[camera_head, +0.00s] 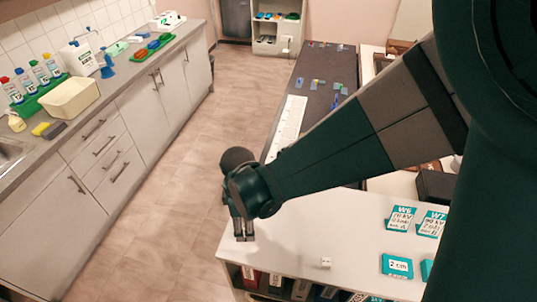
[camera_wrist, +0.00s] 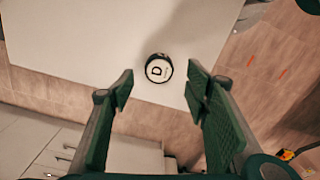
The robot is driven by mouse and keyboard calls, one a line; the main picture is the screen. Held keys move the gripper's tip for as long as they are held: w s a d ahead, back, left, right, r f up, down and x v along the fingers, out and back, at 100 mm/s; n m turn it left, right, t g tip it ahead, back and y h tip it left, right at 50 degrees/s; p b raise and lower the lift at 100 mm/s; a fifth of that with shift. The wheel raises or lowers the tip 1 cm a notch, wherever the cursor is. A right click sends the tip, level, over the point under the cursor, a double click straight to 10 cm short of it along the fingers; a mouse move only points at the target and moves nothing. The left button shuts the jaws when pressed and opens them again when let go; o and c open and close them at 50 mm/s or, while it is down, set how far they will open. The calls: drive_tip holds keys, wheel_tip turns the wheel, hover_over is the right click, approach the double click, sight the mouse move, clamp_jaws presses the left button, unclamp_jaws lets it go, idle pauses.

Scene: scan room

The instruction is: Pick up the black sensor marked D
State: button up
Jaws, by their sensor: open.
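The black sensor marked D (camera_wrist: 158,68) is a short round piece with a white top bearing a dark letter D. In the wrist view it stands on the white tabletop (camera_wrist: 90,35), near the table edge. My gripper (camera_wrist: 160,90) is open and empty, with the sensor showing just beyond and between its two fingertips, not touched by them. In the head view my gripper (camera_head: 244,237) hangs pointing down at the left end of the white table (camera_head: 300,230). I cannot make out the sensor there; my arm hides part of the table.
A small whitish block (camera_head: 325,262) stands on the table near its front edge. Teal-and-white cards, including W6 (camera_head: 401,218) and W7 (camera_head: 432,223), lie to the right. Binders (camera_head: 275,284) fill the shelf below. A counter with bottles (camera_head: 55,65) lines the left wall, across open floor.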

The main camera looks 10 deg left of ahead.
drive_tip(key=shift+a+f, duration=0.1)
drive_tip(key=shift+f, duration=2.45)
drive_tip(key=c, duration=1)
